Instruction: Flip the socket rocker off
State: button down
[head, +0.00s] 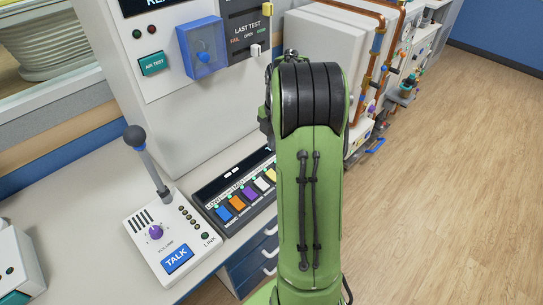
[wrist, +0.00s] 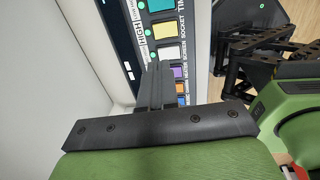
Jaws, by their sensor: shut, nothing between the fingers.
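The socket rocker is the yellow key (wrist: 163,30) beside the SOCKET label in the wrist view. In the head view the yellow key (head: 271,174) shows partly at the edge of my arm. The white SCREEN rocker (wrist: 168,52) and purple HEATER rocker (wrist: 178,72) sit below it in the wrist view. My gripper (wrist: 158,68) is shut and empty. Its fingertips overlap the panel near the white rocker, short of the yellow one in the picture. I cannot tell whether they touch the panel. My arm hides the gripper in the head view.
The rocker panel (head: 210,190) lies on the worktop. An intercom box (head: 150,231) with a gooseneck microphone (head: 148,155) stands at left. A blue transparent cover (head: 203,47) sticks out from the upright cabinet (head: 170,115). Open wooden floor (head: 445,220) lies at right.

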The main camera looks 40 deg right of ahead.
aim_at(273, 178)
jog(key=f+b, duration=0.1)
jog(key=f, duration=0.3)
jog(key=w+f+b, duration=0.1)
jog(key=f, duration=0.3)
jog(key=f+b, duration=0.1)
jog(key=f, duration=0.3)
jog(key=shift+w+f, duration=0.25)
jog(key=shift+f, duration=0.15)
jog(key=shift+w+a+g+p, duration=0.1)
jog(key=shift+g+p, duration=0.3)
jog(key=shift+p, duration=0.25)
jog(key=shift+f+b, duration=0.3)
jog(key=shift+s, duration=0.95)
